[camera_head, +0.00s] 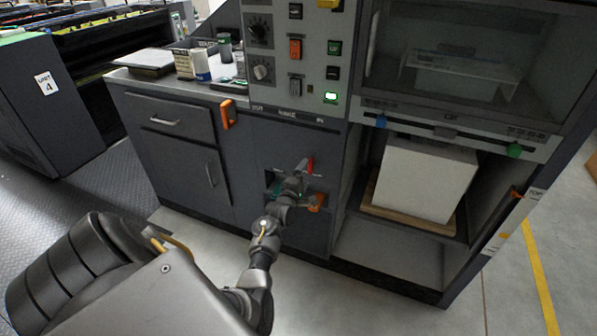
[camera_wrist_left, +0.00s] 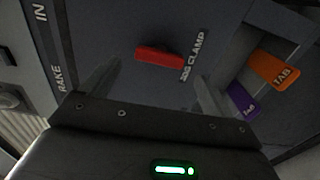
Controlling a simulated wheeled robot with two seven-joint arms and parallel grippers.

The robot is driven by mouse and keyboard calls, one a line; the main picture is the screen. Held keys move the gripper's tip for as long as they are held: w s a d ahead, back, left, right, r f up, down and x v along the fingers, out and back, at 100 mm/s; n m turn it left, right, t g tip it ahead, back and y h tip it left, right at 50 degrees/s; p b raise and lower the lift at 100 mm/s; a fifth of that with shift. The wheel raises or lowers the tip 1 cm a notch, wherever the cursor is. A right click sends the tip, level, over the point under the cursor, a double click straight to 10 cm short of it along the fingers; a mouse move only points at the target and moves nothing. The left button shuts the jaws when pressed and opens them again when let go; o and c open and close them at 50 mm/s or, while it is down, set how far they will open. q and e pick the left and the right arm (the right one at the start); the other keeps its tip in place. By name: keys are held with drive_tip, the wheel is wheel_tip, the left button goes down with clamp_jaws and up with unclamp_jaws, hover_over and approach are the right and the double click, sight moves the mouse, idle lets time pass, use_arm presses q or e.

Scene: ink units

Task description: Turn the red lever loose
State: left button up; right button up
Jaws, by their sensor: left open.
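The red lever (camera_head: 309,165) sits on the dark front panel of the machine, just beyond the end of my left arm in the head view. In the left wrist view the red lever (camera_wrist_left: 159,57) lies nearly level across the panel, beside lettering that ends in "CLAMP". My left gripper (camera_wrist_left: 155,85) is open, with one finger to either side of the lever and the lever a little ahead of the fingertips. In the head view my left gripper (camera_head: 297,177) is small and partly hides the panel. My right gripper is not in view.
An orange tab (camera_wrist_left: 274,70) and a purple tab (camera_wrist_left: 243,101) are right of the lever in the wrist view. An orange handle (camera_head: 228,114) sticks out left of the panel. A white paper stack (camera_head: 425,180) stands in the bay to the right. Open floor lies in front.

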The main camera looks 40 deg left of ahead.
use_arm(q)
drive_tip(key=v, duration=0.7)
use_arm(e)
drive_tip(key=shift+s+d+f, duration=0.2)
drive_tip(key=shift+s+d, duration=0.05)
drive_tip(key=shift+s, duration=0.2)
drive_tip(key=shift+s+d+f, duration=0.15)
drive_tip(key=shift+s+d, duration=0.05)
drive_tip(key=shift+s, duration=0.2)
